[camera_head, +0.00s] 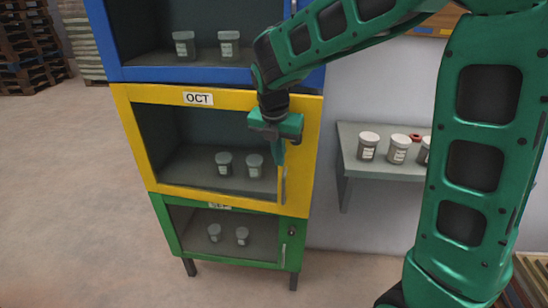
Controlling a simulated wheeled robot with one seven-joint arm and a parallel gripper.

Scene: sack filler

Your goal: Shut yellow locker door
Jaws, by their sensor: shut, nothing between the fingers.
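The yellow locker door (135,135) is the middle one of a stack, with a yellow frame, a dark see-through pane and an "OCT" label. It looks flush or nearly flush with its locker; I cannot tell whether a small gap is left. Two lidded jars (224,164) show behind the pane. A pale upright handle (283,188) is on its right side. My gripper (280,158) points down in front of the door's upper right part, just above the handle. It is shut and empty. Whether it touches the door cannot be told. It hides part of the right frame.
A blue locker (150,74) is above and a green locker (168,228) below, both with jars inside. A grey wall shelf (385,172) with several jars (369,146) is to the right. Pallets (30,45) stand far left. The floor at left is clear.

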